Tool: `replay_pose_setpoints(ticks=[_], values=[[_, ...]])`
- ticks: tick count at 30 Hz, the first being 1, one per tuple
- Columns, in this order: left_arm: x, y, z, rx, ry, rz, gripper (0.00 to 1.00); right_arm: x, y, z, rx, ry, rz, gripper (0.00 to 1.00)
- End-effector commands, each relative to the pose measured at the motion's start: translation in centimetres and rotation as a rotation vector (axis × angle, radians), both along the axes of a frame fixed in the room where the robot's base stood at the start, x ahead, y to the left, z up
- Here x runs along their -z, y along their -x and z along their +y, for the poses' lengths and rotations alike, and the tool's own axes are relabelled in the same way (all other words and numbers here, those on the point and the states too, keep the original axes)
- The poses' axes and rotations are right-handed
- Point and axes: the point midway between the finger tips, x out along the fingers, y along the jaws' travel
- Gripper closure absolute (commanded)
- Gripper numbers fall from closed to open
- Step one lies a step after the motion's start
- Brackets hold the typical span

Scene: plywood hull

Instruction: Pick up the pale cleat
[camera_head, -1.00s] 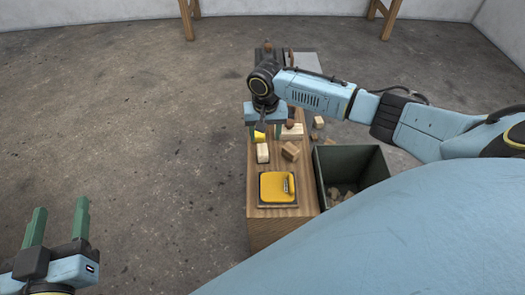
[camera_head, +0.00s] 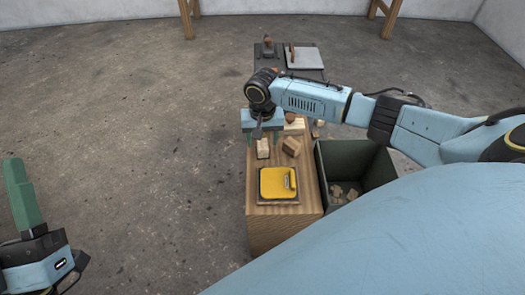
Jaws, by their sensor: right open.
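A small pale wooden block (camera_head: 263,148), which looks like the pale cleat, lies on the wooden bench (camera_head: 262,212) behind the yellow item. My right gripper (camera_head: 263,140) points down over it, open, with its green fingers at the left and right of the block. I cannot tell how far above the bench the fingertips are. A second pale block (camera_head: 296,127) lies to the right, partly hidden by my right arm. My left gripper (camera_head: 22,195) is low at the left edge, away from the bench; its fingers overlap in view.
A yellow square item (camera_head: 276,182) sits on the bench's near part. A brown block (camera_head: 291,147) lies right of the pale block. A dark green bin (camera_head: 352,165) with wood scraps stands right of the bench. A grey plate (camera_head: 304,58) lies at the far end.

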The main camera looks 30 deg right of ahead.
Motion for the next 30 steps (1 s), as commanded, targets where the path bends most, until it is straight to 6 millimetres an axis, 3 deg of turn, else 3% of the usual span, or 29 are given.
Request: replay_pose_setpoints(ticks=[6,16,27,30], values=[[-0.5,1.3,0.3,-0.001,0.041,-0.136,0.48,1.7,0.0,-0.1,0.0,0.001,0.0,0.44],[-0.9,1.6,0.4,-0.001,0.048,-0.163,0.48,1.8,0.0,-0.1,0.001,0.001,0.0,0.44],[-0.8,1.5,0.4,-0.001,0.049,-0.162,0.48,1.8,0.0,-0.1,0.001,0.001,0.0,0.92],[-0.8,1.5,0.4,-0.001,0.048,-0.161,0.48,1.8,0.0,-0.1,0.001,0.001,0.0,0.92]])
